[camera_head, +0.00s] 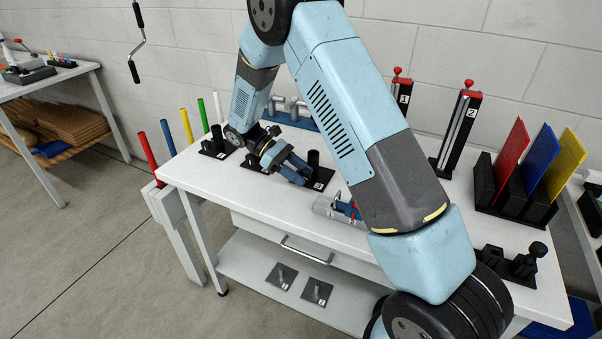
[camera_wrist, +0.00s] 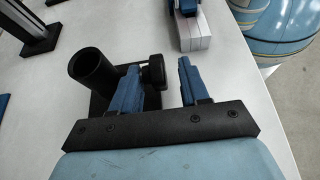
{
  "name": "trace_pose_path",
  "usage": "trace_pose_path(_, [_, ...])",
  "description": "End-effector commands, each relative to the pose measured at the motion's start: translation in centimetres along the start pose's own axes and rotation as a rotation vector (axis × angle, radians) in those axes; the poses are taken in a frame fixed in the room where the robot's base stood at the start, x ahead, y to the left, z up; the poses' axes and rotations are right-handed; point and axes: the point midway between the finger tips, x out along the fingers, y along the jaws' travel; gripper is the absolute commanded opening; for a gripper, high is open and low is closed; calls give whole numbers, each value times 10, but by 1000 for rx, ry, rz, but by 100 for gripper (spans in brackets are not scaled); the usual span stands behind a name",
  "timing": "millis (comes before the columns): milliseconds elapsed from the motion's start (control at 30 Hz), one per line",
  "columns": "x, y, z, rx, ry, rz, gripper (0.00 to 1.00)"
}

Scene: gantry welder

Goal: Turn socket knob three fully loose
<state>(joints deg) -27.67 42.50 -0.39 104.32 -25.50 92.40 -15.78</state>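A black upright socket tube (camera_head: 313,158) stands on a black base plate near the front middle of the table, with a small white number tag at its foot. The tube also shows in the wrist view (camera_wrist: 93,72), with a round black side knob (camera_wrist: 154,73) to its right. My gripper (camera_head: 298,170) is low over the table beside this socket. In the wrist view its blue fingers (camera_wrist: 158,78) are apart, with the knob between them, nearer the left finger. The left finger hides the stem between tube and knob. Contact with the knob cannot be told.
Another socket (camera_head: 216,140) stands at the table's left end. A red-and-blue clamp-like tool (camera_head: 345,208) lies right of my gripper, near the front edge. Numbered black stands (camera_head: 459,125) and red, blue and yellow panels in a rack (camera_head: 515,190) stand farther right.

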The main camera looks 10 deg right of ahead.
Motion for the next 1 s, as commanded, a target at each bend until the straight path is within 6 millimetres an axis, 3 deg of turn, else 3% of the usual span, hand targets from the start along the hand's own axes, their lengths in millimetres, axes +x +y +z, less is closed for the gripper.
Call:
trace_pose_path(233, [-2, 1, 0, 2, 0, 0, 45])
trace_pose_path(367, [-13, 2, 0, 2, 1, 1, 45])
trace_pose_path(800, [-95, 0, -1, 2, 0, 1, 45])
trace_pose_path(1000, [-124, 0, -1, 0, 0, 1, 45])
